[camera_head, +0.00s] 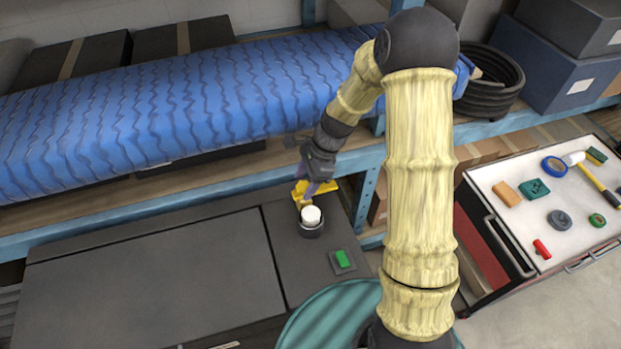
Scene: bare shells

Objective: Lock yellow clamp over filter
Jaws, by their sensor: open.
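The yellow clamp (325,188) shows at the back of the dark bench top, behind the filter. The filter (311,214) is a small white cylinder standing upright in a dark round holder (312,231). My gripper (308,195) points down at the clamp, just behind the filter. It is open, with its purple-grey fingers in front of part of the clamp. I cannot tell whether the fingers touch the clamp. The clamp's yellow part reaches down toward the filter's back left side, but its exact position there is partly hidden.
A green button (343,259) on a grey plate sits right of the holder. A blue ribbed roll (180,100) lies on the shelf behind. A tool cart (530,240) with tape and a hammer stands at right. The left bench top is clear.

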